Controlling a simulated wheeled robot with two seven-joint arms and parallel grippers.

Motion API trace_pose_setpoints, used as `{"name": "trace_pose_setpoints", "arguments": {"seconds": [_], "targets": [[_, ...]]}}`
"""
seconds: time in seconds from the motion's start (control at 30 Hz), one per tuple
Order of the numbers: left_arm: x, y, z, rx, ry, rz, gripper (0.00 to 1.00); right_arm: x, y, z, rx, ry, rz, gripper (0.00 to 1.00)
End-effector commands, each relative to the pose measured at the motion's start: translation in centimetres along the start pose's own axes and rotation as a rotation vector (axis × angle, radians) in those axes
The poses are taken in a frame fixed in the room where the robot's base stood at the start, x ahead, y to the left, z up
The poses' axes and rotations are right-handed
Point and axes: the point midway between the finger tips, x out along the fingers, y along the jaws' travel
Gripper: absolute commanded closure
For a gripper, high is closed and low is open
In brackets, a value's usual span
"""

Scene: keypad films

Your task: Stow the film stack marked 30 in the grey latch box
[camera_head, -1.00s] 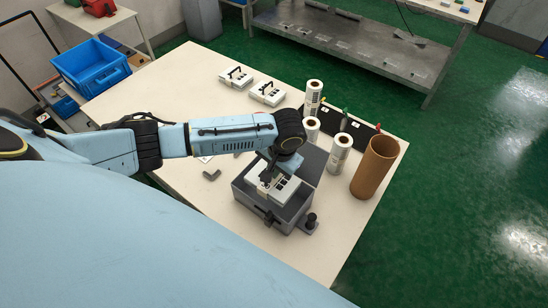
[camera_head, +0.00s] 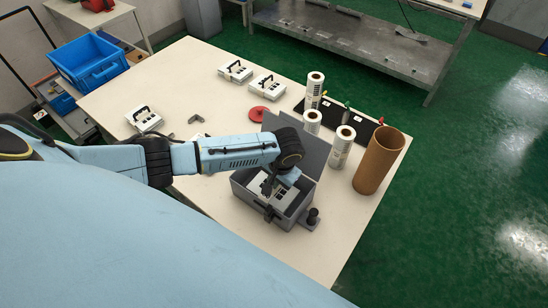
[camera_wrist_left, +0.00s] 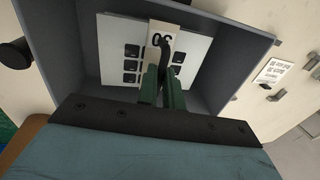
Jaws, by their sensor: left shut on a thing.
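The film stack marked 30 (camera_head: 287,196) is a flat white stack with dark key squares and a black handle. It lies within the walls of the grey latch box (camera_head: 246,195), whose lid (camera_head: 312,150) stands open at the back. In the left wrist view the stack (camera_wrist_left: 191,63) shows its 30 label upside down, with the grey box wall (camera_wrist_left: 78,60) around it. My left gripper (camera_head: 268,187) reaches down into the box. Its green fingers (camera_wrist_left: 162,92) are shut on the black handle. Whether the stack touches the box floor is unclear. My right gripper is not in view.
Other handled stacks stand at the back (camera_head: 235,70), beside it (camera_head: 267,86), and at the left (camera_head: 144,118). Several white rolls (camera_head: 341,147), a brown tube (camera_head: 378,161) and a black tray (camera_head: 362,127) stand close behind and right of the box. A red disc (camera_head: 267,115) lies behind the arm.

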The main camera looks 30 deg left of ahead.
Motion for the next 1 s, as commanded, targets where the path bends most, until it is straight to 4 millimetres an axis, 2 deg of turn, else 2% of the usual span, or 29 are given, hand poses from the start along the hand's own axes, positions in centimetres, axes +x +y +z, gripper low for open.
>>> {"name": "trace_pose_setpoints", "arguments": {"seconds": [1.0], "targets": [[1.14, 0.27, -0.01, 0.000, 0.001, 0.000, 1.00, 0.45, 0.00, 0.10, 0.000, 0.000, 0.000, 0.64]]}}
